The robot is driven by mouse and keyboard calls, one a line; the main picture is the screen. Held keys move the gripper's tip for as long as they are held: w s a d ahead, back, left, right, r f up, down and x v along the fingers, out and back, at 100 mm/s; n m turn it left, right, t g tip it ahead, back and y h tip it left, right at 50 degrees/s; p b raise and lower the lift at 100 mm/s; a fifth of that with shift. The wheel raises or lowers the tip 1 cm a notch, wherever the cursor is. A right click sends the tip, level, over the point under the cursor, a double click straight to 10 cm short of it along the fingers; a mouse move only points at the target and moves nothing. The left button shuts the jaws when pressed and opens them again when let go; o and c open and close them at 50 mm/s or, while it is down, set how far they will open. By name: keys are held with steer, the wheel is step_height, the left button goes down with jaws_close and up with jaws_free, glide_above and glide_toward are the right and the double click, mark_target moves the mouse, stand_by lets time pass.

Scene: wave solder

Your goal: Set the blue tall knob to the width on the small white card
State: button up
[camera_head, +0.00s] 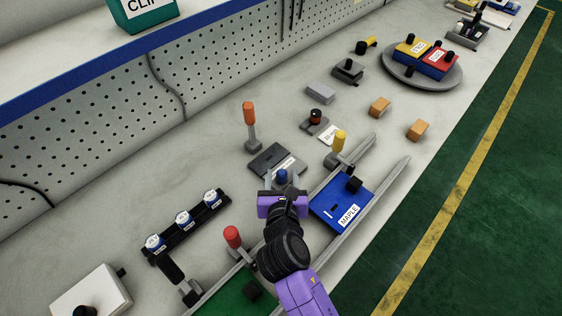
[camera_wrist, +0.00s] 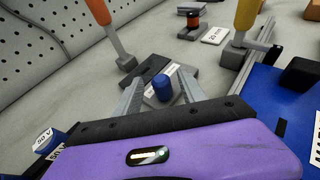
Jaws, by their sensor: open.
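The blue tall knob (camera_wrist: 162,88) stands upright on a grey block with a dark top (camera_wrist: 150,68) and a white strip beside the knob. It also shows in the head view (camera_head: 282,177), just beyond my gripper. My gripper (camera_head: 283,187) is open. In the wrist view its two fingers (camera_wrist: 160,80) stand on either side of the knob, with visible gaps; whether they are level with it in height is unclear. A small white card (camera_wrist: 214,36) reads what looks like "20 mm" and lies flat beside a black-and-red knob (camera_wrist: 193,19); it also shows in the head view (camera_head: 328,133).
An orange-handled lever (camera_head: 249,125) stands left of the block and a yellow-handled one (camera_head: 339,141) to its right. Rails (camera_head: 387,177) hold a blue board (camera_head: 335,193) marked MAPLE.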

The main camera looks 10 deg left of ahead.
mark_target(281, 169)
steer(key=shift+x, duration=2.7)
steer(key=shift+s, duration=0.1)
jaws_close()
